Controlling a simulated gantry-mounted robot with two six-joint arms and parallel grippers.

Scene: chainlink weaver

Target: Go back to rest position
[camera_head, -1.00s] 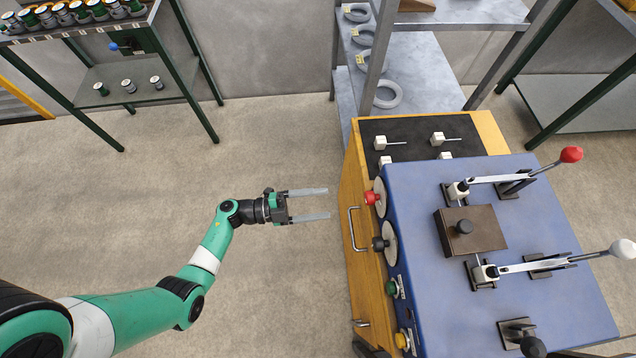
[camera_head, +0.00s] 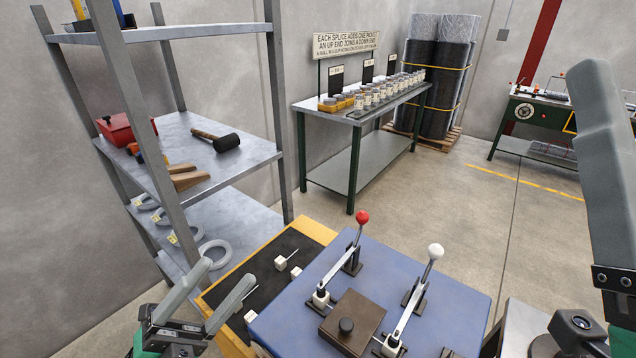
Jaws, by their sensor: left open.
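My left gripper (camera_head: 222,279) is at the lower left, its two grey fingers spread apart with nothing between them. In the picture it appears beside the left edge of the blue-topped machine (camera_head: 455,293), over the black tray edge area. Part of my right gripper (camera_head: 612,180) shows large and close at the right edge. Only one grey finger of it is plain to see, so its opening is hidden.
The machine carries a red-knobbed lever (camera_head: 362,217), a white-knobbed lever (camera_head: 435,251) and a brown block (camera_head: 360,312). A grey shelf (camera_head: 230,165) with a mallet (camera_head: 217,140) stands at left. A bench (camera_head: 385,130) with several canisters stands behind. Open floor (camera_head: 475,210) lies at right.

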